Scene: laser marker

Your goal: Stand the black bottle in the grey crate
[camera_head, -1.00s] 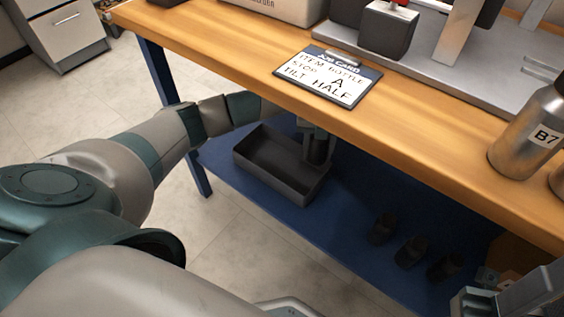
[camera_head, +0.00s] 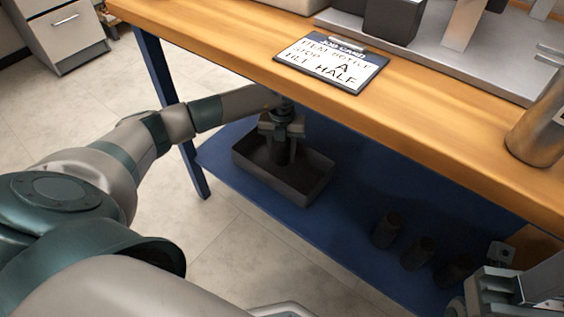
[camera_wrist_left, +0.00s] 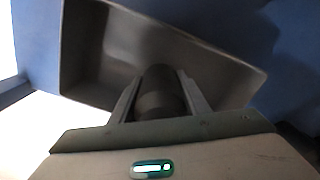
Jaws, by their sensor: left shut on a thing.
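The grey crate (camera_head: 262,181) stands on the blue lower shelf under the workbench, and it also shows in the left wrist view (camera_wrist_left: 215,60). My left gripper (camera_head: 283,148) is over the crate, pointing down. It is shut on the black bottle (camera_head: 280,152), a dark cylinder that looks upright; its end shows between the fingers in the left wrist view (camera_wrist_left: 160,90). The bottle's lower part lies within the crate's outline. I cannot tell whether it touches the crate floor. Part of my right gripper (camera_head: 497,280) shows at the lower right; its fingers are unclear.
Three dark cylindrical items (camera_head: 387,230) stand in a row on the lower shelf (camera_head: 340,235), right of the crate.

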